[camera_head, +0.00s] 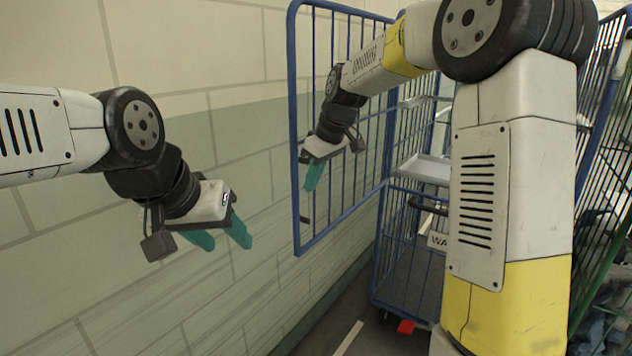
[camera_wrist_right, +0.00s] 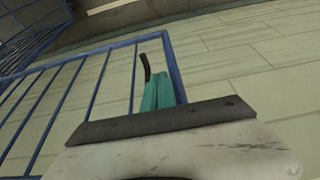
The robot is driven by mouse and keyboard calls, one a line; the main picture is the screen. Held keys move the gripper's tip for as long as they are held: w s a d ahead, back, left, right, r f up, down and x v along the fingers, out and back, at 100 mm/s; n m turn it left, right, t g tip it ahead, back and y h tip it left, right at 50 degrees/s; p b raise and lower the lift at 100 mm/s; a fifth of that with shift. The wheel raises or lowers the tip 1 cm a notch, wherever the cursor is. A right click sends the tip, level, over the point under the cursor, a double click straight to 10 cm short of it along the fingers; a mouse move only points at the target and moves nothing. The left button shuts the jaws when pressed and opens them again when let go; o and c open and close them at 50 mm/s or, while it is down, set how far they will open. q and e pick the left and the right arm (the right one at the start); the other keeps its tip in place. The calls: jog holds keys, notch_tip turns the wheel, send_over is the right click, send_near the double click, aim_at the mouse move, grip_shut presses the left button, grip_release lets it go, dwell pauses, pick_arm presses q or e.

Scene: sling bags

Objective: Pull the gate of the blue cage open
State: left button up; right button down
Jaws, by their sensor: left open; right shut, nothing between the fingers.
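The blue cage (camera_head: 376,270) stands right of centre in the head view, partly hidden by my right arm. Its gate (camera_head: 297,95), a blue frame with vertical bars, stands swung out to the left, alongside the wall. My right gripper (camera_head: 313,178) is shut and empty, beside the gate's free edge. In the right wrist view the teal fingers (camera_wrist_right: 157,95) lie together just inside the gate's edge post (camera_wrist_right: 170,65), by a dark latch-like piece (camera_wrist_right: 146,68). I cannot tell whether they touch. My left gripper (camera_head: 220,238) is open and empty at the left, away from the gate.
A tiled wall (camera_head: 250,60) runs behind the gate, close to it. Grey shelf-like trays (camera_head: 425,168) show in the cage area. Another mesh cage holding dark cloth (camera_head: 600,235) stands at the far right. A red piece (camera_head: 405,327) is low by the cage's base.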

jog(key=w+a+m, duration=0.3)
jog(key=w+a, duration=0.7)
jog(key=a, duration=0.2)
jog(key=shift+w+a+t+h, duration=0.15)
jog(key=shift+a+t+h, duration=0.15)
jog(key=shift+t+h, duration=0.1)
